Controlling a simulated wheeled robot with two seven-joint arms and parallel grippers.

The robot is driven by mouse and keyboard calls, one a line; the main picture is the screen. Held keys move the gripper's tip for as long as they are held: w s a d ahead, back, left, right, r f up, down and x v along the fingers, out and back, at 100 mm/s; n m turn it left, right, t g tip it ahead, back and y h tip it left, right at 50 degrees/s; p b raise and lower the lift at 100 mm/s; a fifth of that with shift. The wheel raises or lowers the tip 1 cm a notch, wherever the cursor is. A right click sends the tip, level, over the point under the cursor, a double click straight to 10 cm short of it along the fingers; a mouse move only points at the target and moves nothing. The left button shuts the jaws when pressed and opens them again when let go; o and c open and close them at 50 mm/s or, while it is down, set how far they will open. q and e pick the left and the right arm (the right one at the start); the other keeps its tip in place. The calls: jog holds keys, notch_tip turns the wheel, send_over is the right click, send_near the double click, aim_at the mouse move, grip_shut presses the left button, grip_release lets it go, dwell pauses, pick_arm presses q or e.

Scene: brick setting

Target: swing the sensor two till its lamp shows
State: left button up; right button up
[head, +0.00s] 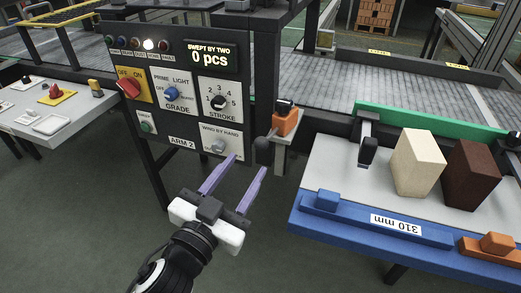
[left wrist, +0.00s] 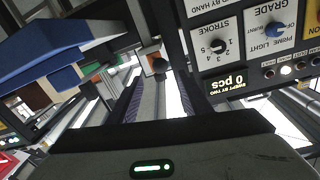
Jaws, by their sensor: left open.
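My left gripper (head: 242,172) is open and empty in front of the control panel, its two purple fingers apart and pointing up and away. Just beyond its tips is a dark rounded knob (head: 264,150); the left wrist view shows a dark knob (left wrist: 158,65) between the fingers, not visibly gripped. An orange block with a black top (head: 286,120) sits on a small shelf right of the panel. A dark device (head: 367,150) hangs from a bracket by the green rail. No label shows which is sensor two. My right gripper is not in view.
The panel (head: 175,98) has a row of lamps with one white lamp (head: 148,44) lit, and a display (head: 211,56) reading 0 pcs. A blue-edged table (head: 315,202) with cream (head: 418,163) and brown (head: 472,174) blocks stands at right. A side table (head: 25,112) is at left.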

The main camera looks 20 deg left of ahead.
aim_at(258, 148)
pick_arm(q)
jog(key=w, duration=0.6)
jog(key=w+d+p, duration=0.1)
jog(key=w, duration=0.2)
jog(key=shift+w, duration=0.4)
grip_shut()
